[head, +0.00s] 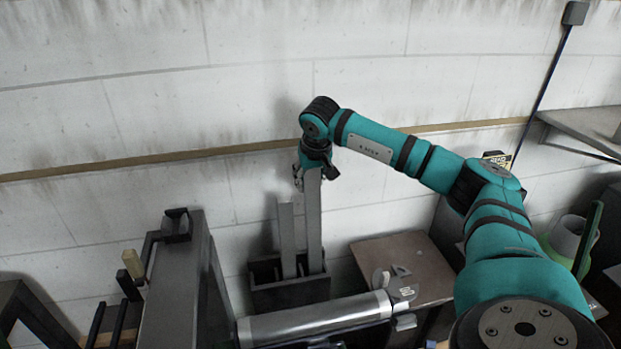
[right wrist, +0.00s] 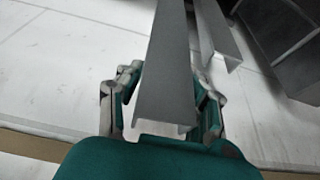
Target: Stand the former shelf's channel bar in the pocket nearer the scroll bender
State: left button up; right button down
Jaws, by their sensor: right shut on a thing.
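My right gripper (head: 314,168) is shut on the upper end of a grey channel bar (head: 314,225). The bar is upright, and its lower end reaches down to the dark pocketed box (head: 290,295) by the wall. Whether it rests on the pocket floor is hidden by the front wall. A second, shorter bar (head: 287,238) stands in the box just left of it. In the right wrist view the held bar (right wrist: 165,70) lies between the fingers, and the other bar (right wrist: 212,35) is apart from it. My left gripper is out of view.
A brown-topped table (head: 405,255) with curved metal pieces (head: 395,285) stands right of the box. A grey cylinder (head: 315,320) lies in front of the box. A tall dark metal frame (head: 180,285) stands to the left. The wall is close behind the box.

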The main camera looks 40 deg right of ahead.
aim_at(311, 205)
jog(key=shift+f+b, duration=2.6)
jog(key=shift+f, duration=1.75)
dwell(0.3)
jog(key=shift+c, duration=1.4)
grip_release()
jog(key=shift+r, duration=0.1)
jog(key=shift+r+p, duration=2.85)
jog(key=shift+r, duration=0.6)
jog(key=shift+f, duration=0.1)
